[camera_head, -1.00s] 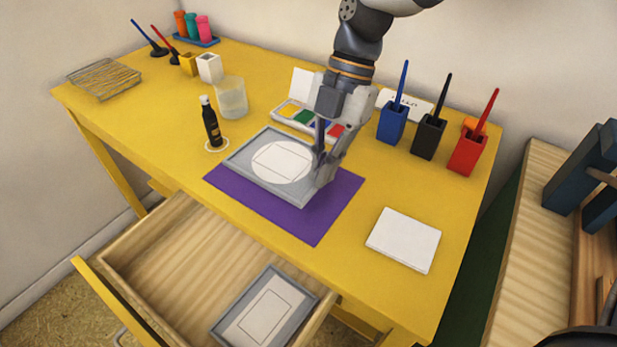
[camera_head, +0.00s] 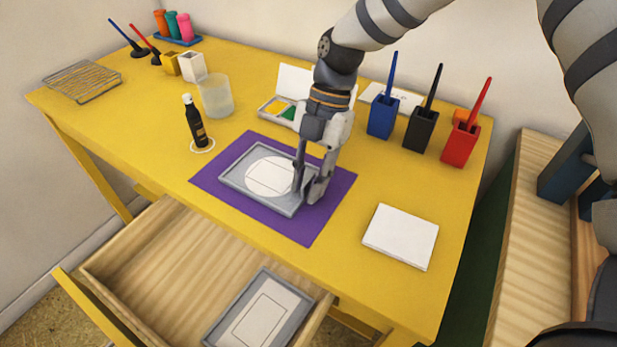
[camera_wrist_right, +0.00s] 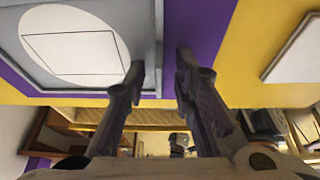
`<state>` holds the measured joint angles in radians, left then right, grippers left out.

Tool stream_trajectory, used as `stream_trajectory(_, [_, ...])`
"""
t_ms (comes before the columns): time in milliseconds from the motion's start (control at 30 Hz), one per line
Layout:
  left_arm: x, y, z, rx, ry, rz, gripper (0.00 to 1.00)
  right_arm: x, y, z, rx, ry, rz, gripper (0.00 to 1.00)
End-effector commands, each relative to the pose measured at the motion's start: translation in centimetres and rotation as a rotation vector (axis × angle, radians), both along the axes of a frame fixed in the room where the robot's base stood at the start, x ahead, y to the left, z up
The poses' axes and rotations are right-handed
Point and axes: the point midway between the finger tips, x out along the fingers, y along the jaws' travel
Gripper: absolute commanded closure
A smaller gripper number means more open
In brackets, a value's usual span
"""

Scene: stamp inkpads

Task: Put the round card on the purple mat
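The round card (camera_head: 270,176) is a white disc with a thin rectangle outline, set in a grey rectangular tray (camera_head: 236,180). The tray lies on the purple mat (camera_head: 322,215), inside its edges. The card (camera_wrist_right: 75,45) and tray also show at upper left in the wrist view. My right gripper (camera_head: 306,194) is low at the tray's right end. In the wrist view its fingertips (camera_wrist_right: 160,62) are apart, one over the tray and one over the mat, with the tray's rim between them and visible gaps. My left gripper is out of view.
An open drawer below the front edge holds another grey tray with a rectangular card (camera_head: 262,315). A white pad (camera_head: 400,236) lies right of the mat. A dark bottle (camera_head: 194,122) stands to the left. Stamp holders (camera_head: 420,128) and an inkpad box (camera_head: 277,108) stand behind.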

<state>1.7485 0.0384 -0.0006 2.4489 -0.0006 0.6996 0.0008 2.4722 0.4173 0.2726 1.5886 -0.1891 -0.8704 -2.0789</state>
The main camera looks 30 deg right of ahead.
Motion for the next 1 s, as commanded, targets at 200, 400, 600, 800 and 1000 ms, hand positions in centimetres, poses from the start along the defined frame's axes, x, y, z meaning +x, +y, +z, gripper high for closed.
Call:
stream_trajectory(200, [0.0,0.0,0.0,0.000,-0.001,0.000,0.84,0.0,0.0,0.1,0.000,0.000,0.000,0.75])
stream_trajectory(400, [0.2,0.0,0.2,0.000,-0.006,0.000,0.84,0.7,-1.0,3.3,0.002,-0.007,-0.003,0.75])
stream_trajectory(600, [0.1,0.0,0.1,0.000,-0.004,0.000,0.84,1.7,-2.9,8.2,0.001,-0.005,-0.002,0.75])
stream_trajectory(800, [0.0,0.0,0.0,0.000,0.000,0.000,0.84,2.2,-3.9,11.0,-0.001,-0.001,-0.001,0.75])
stream_trajectory(1000, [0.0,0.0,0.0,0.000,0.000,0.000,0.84,2.2,-4.1,11.5,0.000,0.002,-0.001,0.75])
